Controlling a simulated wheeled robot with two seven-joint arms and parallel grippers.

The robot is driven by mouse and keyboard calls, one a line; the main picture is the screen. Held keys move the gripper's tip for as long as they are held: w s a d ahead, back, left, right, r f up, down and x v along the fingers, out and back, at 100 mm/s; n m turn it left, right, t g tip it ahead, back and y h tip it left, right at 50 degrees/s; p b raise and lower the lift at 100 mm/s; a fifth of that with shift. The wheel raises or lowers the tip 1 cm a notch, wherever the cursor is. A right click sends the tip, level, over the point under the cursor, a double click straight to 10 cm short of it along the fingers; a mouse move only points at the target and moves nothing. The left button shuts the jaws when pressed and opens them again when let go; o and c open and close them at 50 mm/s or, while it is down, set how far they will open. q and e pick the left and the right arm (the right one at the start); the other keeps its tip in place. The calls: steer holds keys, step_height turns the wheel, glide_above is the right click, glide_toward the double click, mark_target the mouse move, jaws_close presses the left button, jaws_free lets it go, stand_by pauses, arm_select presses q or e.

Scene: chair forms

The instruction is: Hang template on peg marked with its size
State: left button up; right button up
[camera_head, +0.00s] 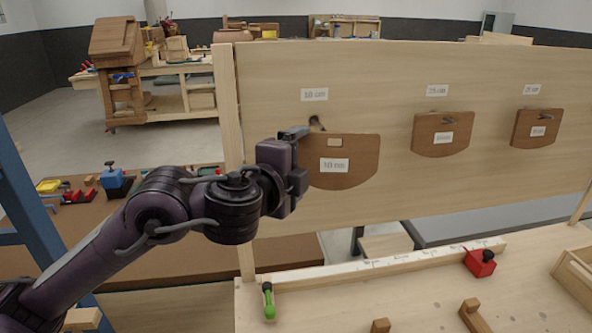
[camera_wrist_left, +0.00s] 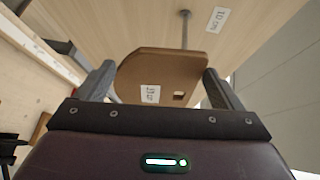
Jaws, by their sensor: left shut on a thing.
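A brown template (camera_head: 352,178) with a rounded lower edge, a small slot near its top and a white label that appears to read 10 cm is held upright before the board (camera_head: 400,75). My left gripper (camera_head: 303,163) is shut on it at its left side in the head view. The wrist view shows the template (camera_wrist_left: 150,72) between the fingers (camera_wrist_left: 160,72). A dark peg (camera_head: 316,123) sticks out of the board just above the template's top left; it also shows in the wrist view (camera_wrist_left: 185,28). The peg is outside the slot. My right gripper is out of view.
Two smaller templates (camera_head: 443,135) (camera_head: 537,129) hang on labelled pegs to the right. The workbench (camera_head: 370,290) below holds a green-handled tool (camera_head: 268,302), a red block-like tool (camera_head: 480,262) and wooden pieces. The board between the held template and the middle one is clear.

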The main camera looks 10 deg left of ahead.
arm_select(q)
steer(key=shift+w+a+f, duration=0.1)
steer(key=shift+w+a, duration=0.1)
steer(key=shift+w, duration=0.25)
steer(key=w+a+b, duration=0.3)
steer(key=w+b, duration=0.1)
steer(key=w, duration=0.4)
steer(key=shift+a+f, duration=0.2)
steer(key=shift+a, duration=0.15)
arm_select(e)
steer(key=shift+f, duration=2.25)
arm_select(q)
steer(key=shift+w, duration=0.1)
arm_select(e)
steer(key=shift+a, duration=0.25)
arm_select(q)
steer(key=shift+f+b, duration=0.2)
steer(key=shift+b, duration=0.1)
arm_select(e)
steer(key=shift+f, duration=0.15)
arm_select(q)
steer(key=shift+r+p, duration=0.2)
steer(key=shift+p, duration=0.1)
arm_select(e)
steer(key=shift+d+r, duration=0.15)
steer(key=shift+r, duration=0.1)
